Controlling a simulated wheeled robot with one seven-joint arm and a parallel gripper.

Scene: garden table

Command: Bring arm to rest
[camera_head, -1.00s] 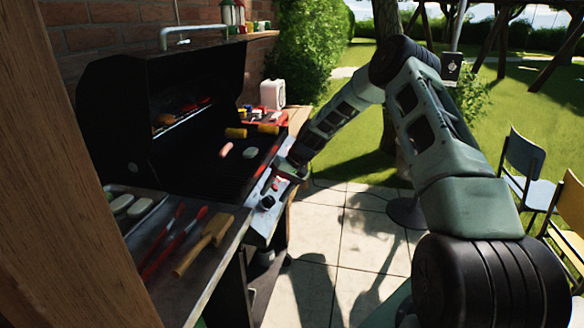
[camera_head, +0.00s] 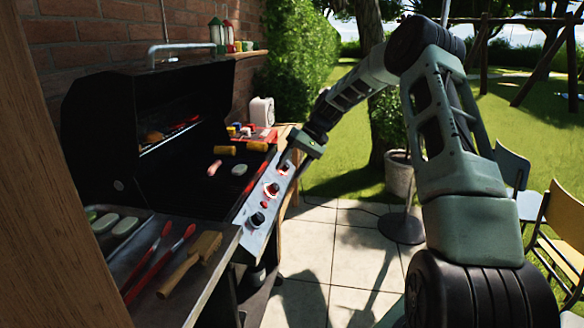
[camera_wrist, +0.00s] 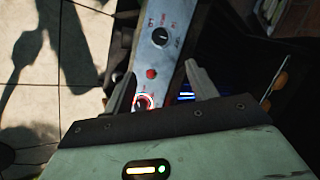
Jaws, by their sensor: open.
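My arm reaches from the right of the head view across to the front of the grill (camera_head: 150,150). My gripper (camera_head: 296,158) is near the right end of the grill's control panel (camera_head: 258,212). In the wrist view my gripper (camera_wrist: 160,88) is open, its two fingers apart with nothing held between them. Past the fingers are a lit knob (camera_wrist: 143,101), a red button (camera_wrist: 151,73) and a black-marked knob (camera_wrist: 161,36) on the panel. I cannot tell the exact gap between the fingertips and the panel.
The grill lid is open, with a sausage (camera_head: 214,167) and a pale patty (camera_head: 239,170) on the grate. Red tongs (camera_head: 160,262) and a wooden brush (camera_head: 190,264) lie on the left side shelf. Chairs (camera_head: 560,232) stand at right.

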